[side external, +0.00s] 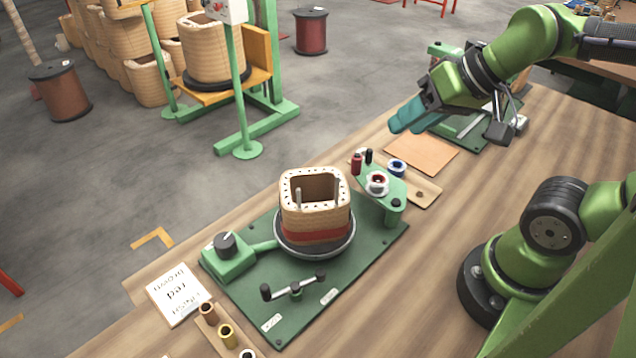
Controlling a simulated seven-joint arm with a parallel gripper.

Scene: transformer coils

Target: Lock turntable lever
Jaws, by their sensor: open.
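Behind the lever, the turntable (318,252) carries a square tan coil with a red band. My gripper (408,116) has teal fingers and is open and empty, high at the upper right, far from the lever.
A green box with a black dial (225,250) stands left of the turntable. Spools and small bottles sit on a holder (383,200) behind right. A word card (178,294) and coloured tubes (226,334) lie front left. Bare wood (420,290) lies right of the plate.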

